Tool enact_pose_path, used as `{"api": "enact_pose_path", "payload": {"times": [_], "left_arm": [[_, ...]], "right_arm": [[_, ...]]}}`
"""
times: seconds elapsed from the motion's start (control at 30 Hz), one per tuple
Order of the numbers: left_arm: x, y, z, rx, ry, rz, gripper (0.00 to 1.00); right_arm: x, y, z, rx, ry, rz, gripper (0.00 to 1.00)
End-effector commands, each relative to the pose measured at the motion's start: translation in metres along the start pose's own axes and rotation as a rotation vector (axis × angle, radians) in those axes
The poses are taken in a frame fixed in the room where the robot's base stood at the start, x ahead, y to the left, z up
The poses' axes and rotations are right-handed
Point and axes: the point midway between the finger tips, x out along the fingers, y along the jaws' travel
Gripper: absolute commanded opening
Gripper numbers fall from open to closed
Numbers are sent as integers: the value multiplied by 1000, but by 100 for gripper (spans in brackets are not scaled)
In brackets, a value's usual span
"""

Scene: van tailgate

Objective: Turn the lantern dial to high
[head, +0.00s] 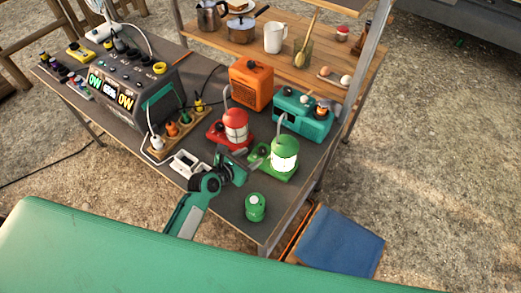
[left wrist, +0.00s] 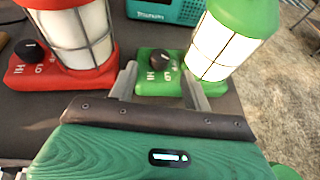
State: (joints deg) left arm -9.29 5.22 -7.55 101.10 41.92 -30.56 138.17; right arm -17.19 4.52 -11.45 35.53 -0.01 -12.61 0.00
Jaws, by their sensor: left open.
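The green lantern (head: 284,155) stands on the table and its glass looks bright white. In the left wrist view, its black dial (left wrist: 167,60) sits on the green base (left wrist: 152,88), with HI and LO lettering beside it. The dial's exact setting is hard to tell. A red lantern (head: 236,125) with a similar dial (left wrist: 29,50) stands to the left. My left gripper (head: 250,160) is open at the green lantern's base. In the left wrist view its fingers (left wrist: 161,82) are apart, either side of the dial; contact cannot be told. My right gripper is not in view.
A green canister (head: 256,207) stands near the table's front edge. A white device (head: 188,164), a power strip (head: 176,135) and a power station (head: 132,85) lie to the left. An orange box (head: 251,85) and a teal radio (head: 302,118) stand behind the lanterns.

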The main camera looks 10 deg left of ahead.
Motion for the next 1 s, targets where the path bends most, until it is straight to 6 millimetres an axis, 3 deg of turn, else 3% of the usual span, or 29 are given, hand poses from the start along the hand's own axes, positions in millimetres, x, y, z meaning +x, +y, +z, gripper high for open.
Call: {"api": "enact_pose_path", "payload": {"times": [0.1,0.3,0.5,0.77,0.8,1.0], "left_arm": [[24,0,1,1,0,-1,49],[51,0,0,0,0,0,49],[63,0,0,0,0,0,49],[64,0,0,0,0,0,49],[64,0,0,0,0,0,47],[64,0,0,0,0,0,8]], "right_arm": [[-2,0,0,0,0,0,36],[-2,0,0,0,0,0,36],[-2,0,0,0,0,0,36],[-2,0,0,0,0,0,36],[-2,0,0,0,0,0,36],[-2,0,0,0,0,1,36]]}}
